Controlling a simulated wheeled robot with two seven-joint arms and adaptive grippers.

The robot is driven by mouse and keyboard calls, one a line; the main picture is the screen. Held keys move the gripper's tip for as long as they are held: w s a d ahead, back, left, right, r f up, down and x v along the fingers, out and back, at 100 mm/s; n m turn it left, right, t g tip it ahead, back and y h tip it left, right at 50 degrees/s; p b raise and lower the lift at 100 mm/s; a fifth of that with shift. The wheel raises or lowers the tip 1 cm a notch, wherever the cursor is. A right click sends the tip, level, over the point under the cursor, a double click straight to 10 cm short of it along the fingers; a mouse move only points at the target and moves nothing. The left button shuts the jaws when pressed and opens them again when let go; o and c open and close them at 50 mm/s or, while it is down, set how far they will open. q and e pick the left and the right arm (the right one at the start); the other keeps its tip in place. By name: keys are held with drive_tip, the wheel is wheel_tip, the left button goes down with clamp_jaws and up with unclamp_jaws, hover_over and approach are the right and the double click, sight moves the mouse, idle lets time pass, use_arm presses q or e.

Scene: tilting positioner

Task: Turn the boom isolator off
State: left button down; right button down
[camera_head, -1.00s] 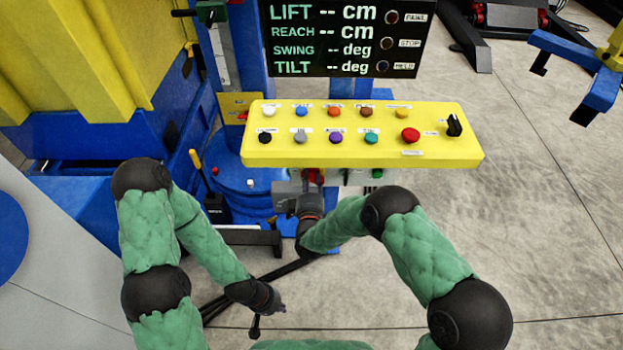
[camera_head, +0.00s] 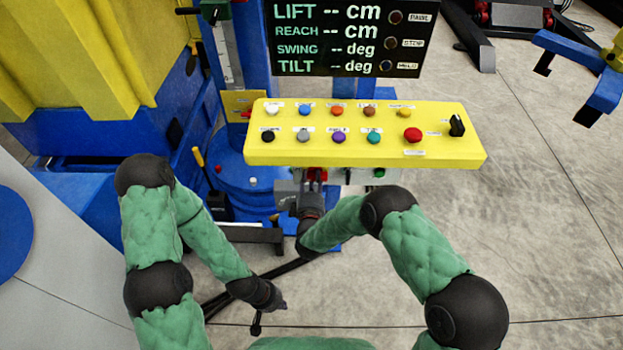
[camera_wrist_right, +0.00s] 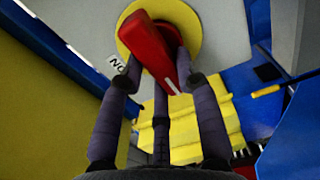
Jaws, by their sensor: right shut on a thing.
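The boom isolator shows in the right wrist view as a red handle (camera_wrist_right: 155,50) on a round yellow plate (camera_wrist_right: 190,22) on a grey box. A small white lettered label (camera_wrist_right: 117,64) sits beside the plate. My right gripper (camera_wrist_right: 158,72) has its fingers around the red handle and is shut on it. In the head view my right gripper (camera_head: 313,186) reaches under the front edge of the yellow button panel, where only a bit of red shows. My left gripper (camera_head: 268,312) hangs low and away from the panel; its finger state is unclear.
The yellow button panel (camera_head: 400,150) overhangs my right gripper. A black readout board (camera_head: 345,40) stands behind it. A blue round base (camera_head: 255,180) and a yellow-handled lever (camera_head: 199,157) are to the left. Floor at the right (camera_head: 540,240) is clear.

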idle(0.3)
drive_tip(key=c, duration=0.9)
unclamp_jaws()
drive_tip(key=s, duration=1.2)
drive_tip(key=shift+f, duration=0.1)
